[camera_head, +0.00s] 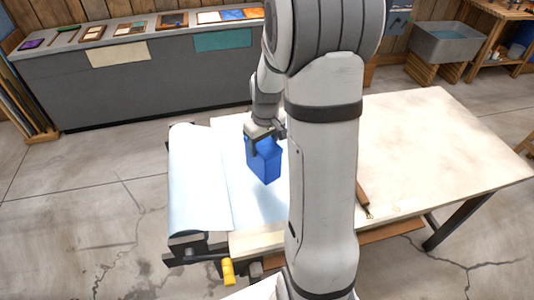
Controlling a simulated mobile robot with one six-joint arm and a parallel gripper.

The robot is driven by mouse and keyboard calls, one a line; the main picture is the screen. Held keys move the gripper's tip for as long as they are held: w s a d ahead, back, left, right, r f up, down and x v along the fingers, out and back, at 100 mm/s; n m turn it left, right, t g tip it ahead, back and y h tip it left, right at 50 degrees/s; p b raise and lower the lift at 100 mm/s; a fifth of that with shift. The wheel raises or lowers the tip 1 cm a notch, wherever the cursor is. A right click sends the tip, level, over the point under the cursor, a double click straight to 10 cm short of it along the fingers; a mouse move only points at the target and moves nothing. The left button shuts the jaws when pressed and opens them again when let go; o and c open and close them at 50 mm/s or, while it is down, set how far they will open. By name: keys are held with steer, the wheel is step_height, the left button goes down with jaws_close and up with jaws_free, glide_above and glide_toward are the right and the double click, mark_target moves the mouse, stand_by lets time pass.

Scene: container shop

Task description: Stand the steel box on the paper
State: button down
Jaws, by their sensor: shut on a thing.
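A blue box (265,160) hangs upright in my gripper (262,138), which is shut on its upper part. It is the only box I see near the gripper; it looks blue rather than bare metal. The pale blue-white paper (200,185) comes off a roll at the table's left end and lies over the left part of the tabletop. The box shows over the paper sheet. I cannot tell whether its base touches the paper. My arm hides part of the paper and table to the right of the box.
The wooden table (430,150) has wide free room on the right. A brown-handled tool (362,198) lies near its front, beside my arm. A yellow handle (228,271) sticks out at the front left. A grey counter (150,75) with small items stands behind, and a sink (446,42) is back right.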

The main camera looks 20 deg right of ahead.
steer(key=shift+f, duration=2.35)
steer(key=shift+f, duration=0.1)
steer(key=shift+c, duration=2.1)
jaws_free()
